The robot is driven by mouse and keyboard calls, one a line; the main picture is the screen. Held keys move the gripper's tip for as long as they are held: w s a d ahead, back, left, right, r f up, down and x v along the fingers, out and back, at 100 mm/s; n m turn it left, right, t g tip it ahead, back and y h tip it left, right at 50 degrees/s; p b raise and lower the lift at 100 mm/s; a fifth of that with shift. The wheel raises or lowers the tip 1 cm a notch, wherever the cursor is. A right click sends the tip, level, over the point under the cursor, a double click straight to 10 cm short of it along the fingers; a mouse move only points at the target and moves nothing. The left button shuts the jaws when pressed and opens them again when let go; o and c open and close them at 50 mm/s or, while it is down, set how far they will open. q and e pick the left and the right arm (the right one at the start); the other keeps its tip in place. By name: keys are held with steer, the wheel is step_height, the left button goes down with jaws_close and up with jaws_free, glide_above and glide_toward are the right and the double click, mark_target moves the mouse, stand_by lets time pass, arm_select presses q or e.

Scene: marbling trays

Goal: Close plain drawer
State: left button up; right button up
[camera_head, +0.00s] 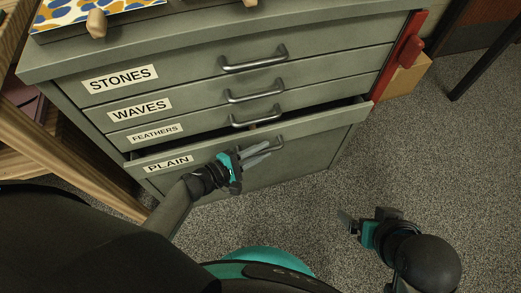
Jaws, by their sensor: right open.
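The plain drawer (315,150) is the lowest drawer of a grey-green cabinet, with a PLAIN label (168,163) at the left of its front. It is pulled out a little, and a dark gap shows above its front edge. Its handle (281,143) is partly hidden by my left gripper (271,149). The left fingers lie in front of the drawer face at the handle; whether they touch or grip it is unclear. My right gripper (345,221) is open and empty, above the floor to the right of the cabinet front.
The STONES drawer (185,80), WAVES drawer (190,103) and FEATHERS drawer (200,128) above look shut. A red part (402,55) is on the cabinet's right side, by a cardboard box (405,78). Wooden shelving (60,150) stands at left. The speckled floor (440,150) at right is clear.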

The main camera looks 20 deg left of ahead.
arm_select(q)
jaws_close()
stand_by(1.2)
